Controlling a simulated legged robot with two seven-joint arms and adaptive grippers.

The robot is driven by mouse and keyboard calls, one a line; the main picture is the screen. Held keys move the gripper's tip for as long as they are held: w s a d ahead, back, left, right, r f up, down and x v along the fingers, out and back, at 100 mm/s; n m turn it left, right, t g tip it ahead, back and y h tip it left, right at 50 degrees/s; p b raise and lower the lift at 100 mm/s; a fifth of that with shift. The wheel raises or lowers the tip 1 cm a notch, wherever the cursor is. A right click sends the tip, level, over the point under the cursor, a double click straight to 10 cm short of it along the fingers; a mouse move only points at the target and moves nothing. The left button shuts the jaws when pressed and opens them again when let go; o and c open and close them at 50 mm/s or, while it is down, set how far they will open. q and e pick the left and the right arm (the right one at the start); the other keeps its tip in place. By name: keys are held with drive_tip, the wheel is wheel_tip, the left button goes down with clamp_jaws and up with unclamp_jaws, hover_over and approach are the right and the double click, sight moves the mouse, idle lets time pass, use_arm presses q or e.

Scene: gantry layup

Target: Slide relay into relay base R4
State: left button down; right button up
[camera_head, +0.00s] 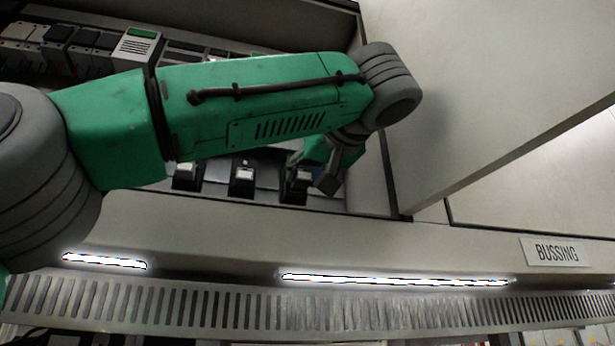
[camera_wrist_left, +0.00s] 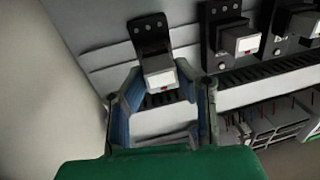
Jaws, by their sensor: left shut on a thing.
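No R4 label is readable. In the head view my left gripper (camera_head: 325,180) is at the right end of the lower row, beside the rightmost base (camera_head: 296,187), partly hidden by my arm. My right gripper is not in view.
More bases with grey relays stand alongside, one (camera_wrist_left: 240,41) close to the held one. A cabinet side wall (camera_head: 430,120) is close on the right. A slotted duct (camera_head: 200,308) runs below, and a row of modules (camera_head: 85,45) is at upper left.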

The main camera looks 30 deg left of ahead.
use_arm(q)
drive_tip(key=shift+x, duration=1.15)
drive_tip(key=c, duration=1.2)
unclamp_jaws()
drive_tip(key=shift+w, duration=0.2)
drive_tip(key=v, duration=1.2)
drive_tip(key=shift+w, duration=0.1)
drive_tip(key=shift+w+f, duration=0.1)
drive_tip(key=shift+f, duration=0.05)
